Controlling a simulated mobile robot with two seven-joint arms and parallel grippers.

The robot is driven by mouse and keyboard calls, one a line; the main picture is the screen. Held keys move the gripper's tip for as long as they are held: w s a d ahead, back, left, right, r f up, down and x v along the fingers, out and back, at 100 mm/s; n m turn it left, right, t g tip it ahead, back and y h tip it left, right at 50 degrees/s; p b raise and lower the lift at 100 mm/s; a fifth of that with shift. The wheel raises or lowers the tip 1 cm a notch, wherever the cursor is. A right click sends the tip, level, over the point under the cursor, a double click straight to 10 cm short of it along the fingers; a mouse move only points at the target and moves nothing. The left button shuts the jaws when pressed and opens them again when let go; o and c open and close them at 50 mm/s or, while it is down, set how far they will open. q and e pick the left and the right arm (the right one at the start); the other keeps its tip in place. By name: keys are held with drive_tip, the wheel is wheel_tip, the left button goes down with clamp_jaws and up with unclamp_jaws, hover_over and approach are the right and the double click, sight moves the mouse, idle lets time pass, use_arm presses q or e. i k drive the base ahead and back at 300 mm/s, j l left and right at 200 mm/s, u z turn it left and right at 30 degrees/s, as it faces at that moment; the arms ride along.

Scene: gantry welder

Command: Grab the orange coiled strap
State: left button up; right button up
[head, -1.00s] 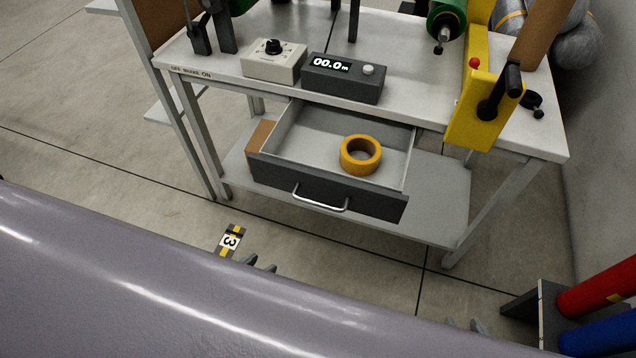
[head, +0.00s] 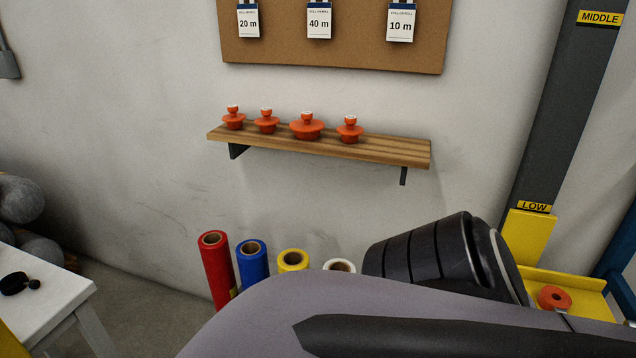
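An orange-red round coil with a dark centre hole (head: 554,297) lies on a yellow ledge (head: 590,301) at the lower right. It is small, and I cannot tell for certain that it is the coiled strap. The orange-yellow ring seen earlier in the open drawer is outside the present view. Neither of my grippers is in view. A smooth grey-purple surface and dark parts, apparently my own arm, fill the lower middle and right, close to the coil in the picture.
A wooden wall shelf (head: 400,151) holds several orange knobbed pieces (head: 307,126). Upright red (head: 216,268), blue (head: 252,262), yellow and white rolls stand below. A dark post (head: 560,110) with yellow labels rises at right. A white table corner (head: 45,295) is at lower left.

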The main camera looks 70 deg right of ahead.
sight(551, 298)
drive_tip(key=z, duration=3.85)
drive_tip(key=i+l+u, duration=0.15)
drive_tip(key=i+l, duration=0.35)
drive_tip(key=i+l+u, duration=0.15)
drive_tip(key=i+l, duration=0.35)
drive_tip(key=l, duration=0.2)
